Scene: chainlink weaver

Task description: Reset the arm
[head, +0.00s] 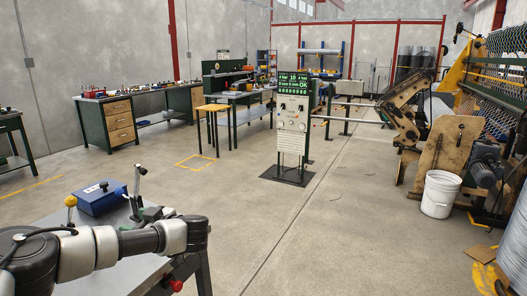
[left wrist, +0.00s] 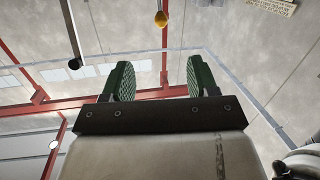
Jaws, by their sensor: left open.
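My left arm comes in from the lower left in the head view, above a grey metal table (head: 110,283). My left gripper is small and partly hidden there, behind the wrist. In the left wrist view my left gripper (left wrist: 158,78) shows two green ribbed fingers standing well apart, with nothing between them. A lever with a black knob (head: 141,170) rises near the gripper in the head view; a similar black-ended rod (left wrist: 75,62) shows at the upper left of the wrist view. A yellow knob (head: 70,201) stands beside my arm. My right gripper is not in view.
A blue box (head: 100,197) sits on the table near my arm. A control panel (head: 294,113) stands ahead on a dark floor plate. A white bucket (head: 440,193) and a large machine (head: 450,155) are at right. The middle floor is clear.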

